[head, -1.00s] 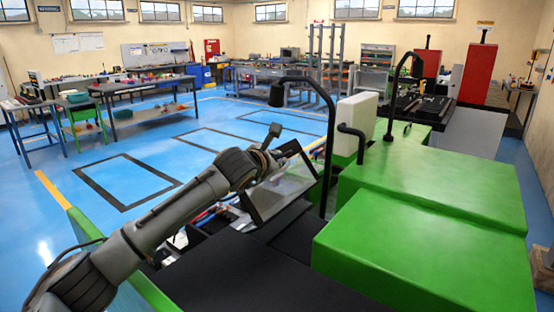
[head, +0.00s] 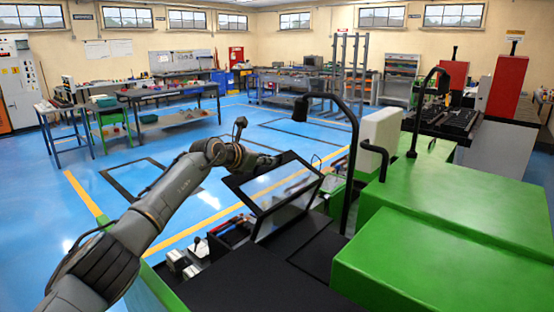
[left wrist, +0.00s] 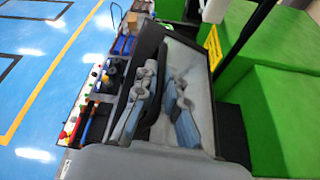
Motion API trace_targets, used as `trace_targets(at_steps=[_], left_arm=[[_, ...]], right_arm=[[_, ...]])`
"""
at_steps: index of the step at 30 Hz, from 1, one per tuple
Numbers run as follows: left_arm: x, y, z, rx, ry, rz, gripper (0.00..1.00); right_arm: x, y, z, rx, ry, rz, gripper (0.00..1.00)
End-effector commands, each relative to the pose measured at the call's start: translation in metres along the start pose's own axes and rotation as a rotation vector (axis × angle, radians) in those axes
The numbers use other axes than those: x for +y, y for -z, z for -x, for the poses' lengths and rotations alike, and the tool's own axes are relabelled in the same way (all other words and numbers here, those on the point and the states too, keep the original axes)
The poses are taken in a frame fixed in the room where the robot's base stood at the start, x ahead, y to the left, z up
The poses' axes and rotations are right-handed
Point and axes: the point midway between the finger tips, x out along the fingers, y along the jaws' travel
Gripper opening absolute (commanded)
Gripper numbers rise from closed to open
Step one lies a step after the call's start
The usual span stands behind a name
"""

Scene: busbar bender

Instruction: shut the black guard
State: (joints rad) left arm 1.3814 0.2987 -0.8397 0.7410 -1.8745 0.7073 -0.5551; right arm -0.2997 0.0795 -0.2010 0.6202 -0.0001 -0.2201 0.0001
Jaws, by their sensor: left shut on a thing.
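The black guard (head: 287,204) is a clear panel in a black frame, standing tilted over the machine's black deck in the head view. In the left wrist view the guard (left wrist: 205,85) fills the middle, with what looks like a reflection of my gripper in its panel. My left gripper (head: 270,161) is at the guard's upper far edge, shut on its frame; the exact contact is hard to make out. It also shows in the left wrist view (left wrist: 146,76). My right gripper is in neither view.
A black lamp on a curved stem (head: 350,135) rises right beside the guard. Green machine covers (head: 450,205) fill the right. Small controls (head: 190,258) sit left of the guard. Blue floor (head: 215,190) with yellow lines lies clear beyond, and workbenches stand at the back.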

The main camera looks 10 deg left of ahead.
Motion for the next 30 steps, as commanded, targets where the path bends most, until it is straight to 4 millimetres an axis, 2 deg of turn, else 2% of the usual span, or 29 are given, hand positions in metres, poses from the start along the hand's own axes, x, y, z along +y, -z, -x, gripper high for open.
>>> trace_targets(at_steps=[4,10,26,27,30], left_arm=[[0.014,0.004,-0.002,0.001,-0.003,0.0,0.0],[0.024,0.008,-0.004,0.0,-0.002,-0.002,0.0],[0.028,0.011,-0.004,0.0,-0.002,-0.005,0.0],[0.028,0.011,-0.004,0.0,-0.002,-0.004,0.13],[0.027,0.011,-0.004,0.001,-0.001,-0.004,0.33]], right_arm=[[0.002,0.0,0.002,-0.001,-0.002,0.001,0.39],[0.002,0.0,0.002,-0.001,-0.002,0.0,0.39],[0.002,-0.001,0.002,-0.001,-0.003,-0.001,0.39],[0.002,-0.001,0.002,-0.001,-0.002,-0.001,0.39],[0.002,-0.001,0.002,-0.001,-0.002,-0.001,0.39]])
